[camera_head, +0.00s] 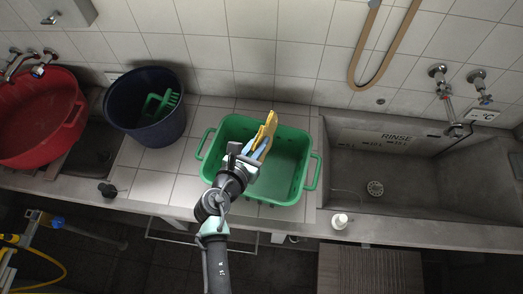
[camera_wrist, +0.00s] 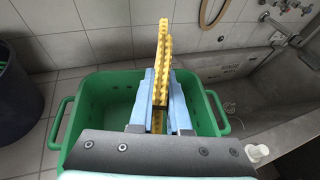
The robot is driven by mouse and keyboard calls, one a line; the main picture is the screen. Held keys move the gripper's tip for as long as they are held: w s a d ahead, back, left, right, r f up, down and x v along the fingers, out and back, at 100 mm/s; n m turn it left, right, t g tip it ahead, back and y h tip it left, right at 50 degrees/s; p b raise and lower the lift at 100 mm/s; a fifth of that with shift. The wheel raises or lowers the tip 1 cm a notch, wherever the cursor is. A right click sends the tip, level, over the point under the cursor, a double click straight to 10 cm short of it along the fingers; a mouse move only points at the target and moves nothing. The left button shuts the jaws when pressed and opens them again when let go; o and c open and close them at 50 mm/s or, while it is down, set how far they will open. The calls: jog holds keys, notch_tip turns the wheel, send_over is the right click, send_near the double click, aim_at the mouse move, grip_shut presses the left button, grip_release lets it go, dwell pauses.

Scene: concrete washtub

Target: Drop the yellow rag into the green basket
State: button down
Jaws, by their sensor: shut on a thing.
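The yellow rag (camera_wrist: 161,62) is held upright between the fingers of my gripper (camera_wrist: 160,92), which is shut on it. In the head view the rag (camera_head: 270,124) shows as a thin yellow strip at the end of my gripper (camera_head: 258,146). The green basket (camera_head: 308,187) stands on the tiled ledge, with a handle at each side. My gripper and the rag are over the basket's opening in the head view. The basket (camera_wrist: 92,78) also shows behind and below the fingers in the wrist view. The exact height of the rag above the basket floor is hard to tell.
A dark blue bucket (camera_head: 128,118) with a green brush (camera_head: 172,98) stands left of the basket. A red tub (camera_head: 30,120) is at the far left. A concrete sink (camera_head: 430,185) lies to the right. A small white bottle (camera_head: 340,221) stands on its front edge. A hose (camera_head: 357,62) hangs on the wall.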

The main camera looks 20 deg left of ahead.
jog(key=shift+s+f+b, duration=0.55)
jog(key=shift+f+b, duration=0.05)
jog(key=shift+f, duration=0.15)
jog(key=f+b, duration=0.6)
jog(key=shift+w, duration=0.25)
jog(key=shift+r, duration=0.1)
jog(key=c, duration=0.8)
grip_release()
jog(key=shift+s, duration=0.1)
